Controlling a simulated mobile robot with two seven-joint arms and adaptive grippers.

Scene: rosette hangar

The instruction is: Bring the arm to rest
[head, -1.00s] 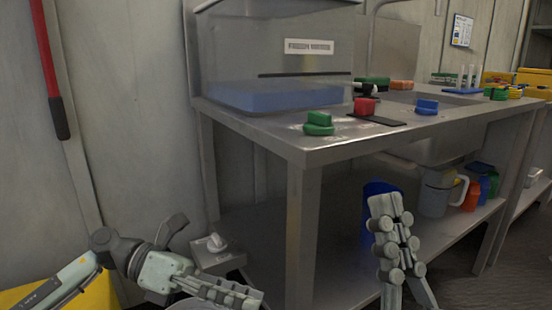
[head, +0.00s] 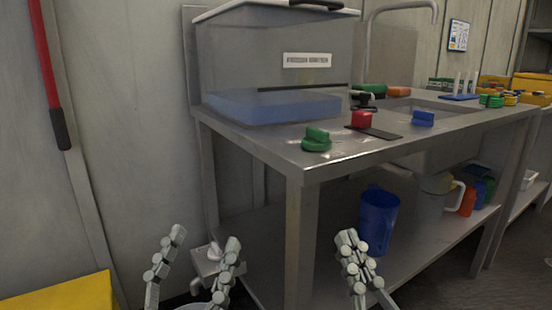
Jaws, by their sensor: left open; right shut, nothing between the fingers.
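My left gripper (head: 193,268) is at the bottom left of the head view, its two fingers pointing up and spread apart with nothing between them. It is in front of the table's left end, near a small grey box on the floor side. My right gripper (head: 356,265) is at the bottom centre, in front of the table's lower shelf. Its fingers are together and hold nothing. Most of both arms is out of view below.
A steel table (head: 300,160) carries a clear tank (head: 275,75), a green piece (head: 316,140), a red piece (head: 361,119) and a blue piece (head: 423,119). A blue jug (head: 379,221) stands on the lower shelf. A yellow box (head: 62,294) is at the lower left.

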